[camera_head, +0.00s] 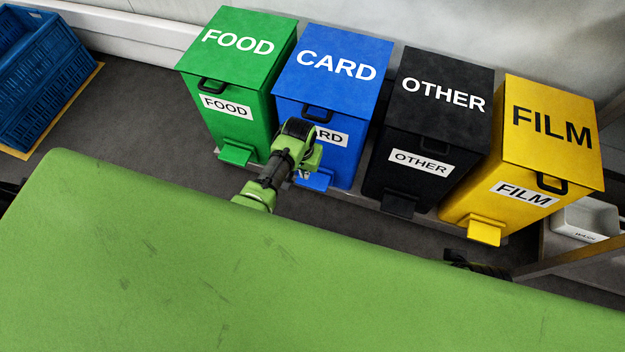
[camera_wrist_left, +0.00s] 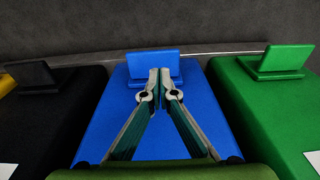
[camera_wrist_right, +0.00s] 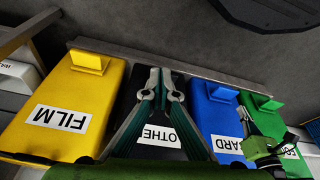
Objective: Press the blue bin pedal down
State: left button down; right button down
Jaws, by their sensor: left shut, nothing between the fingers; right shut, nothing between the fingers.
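The blue bin (camera_head: 335,65) is marked CARD and stands upright with its lid shut. Its blue pedal (camera_head: 316,180) sticks out low at the front, partly hidden by my left arm in the head view. In the left wrist view the pedal (camera_wrist_left: 153,63) is a tilted flap beyond the bin's front face. My left gripper (camera_wrist_left: 159,73) is shut and empty, its tips overlapping the pedal's lower middle in that view; I cannot tell whether they touch. My right gripper (camera_wrist_right: 161,73) is shut and empty, in front of the black bin.
A green FOOD bin (camera_head: 237,45) stands left of the blue one. A black OTHER bin (camera_head: 440,90) and a yellow FILM bin (camera_head: 552,118) stand to its right. The green tabletop (camera_head: 200,270) fills the foreground. A blue crate (camera_head: 45,80) stands at far left.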

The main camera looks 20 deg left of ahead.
aim_at(312, 181)
pick_arm(q)
jog(key=shift+w+d+f, duration=0.35)
jog(key=shift+w+d, duration=0.4)
jog(key=shift+w, duration=0.1)
pick_arm(e)
jog(key=shift+f, duration=0.35)
pick_arm(q)
jog(key=shift+f, duration=0.1)
pick_arm(e)
jog(key=shift+r, duration=0.1)
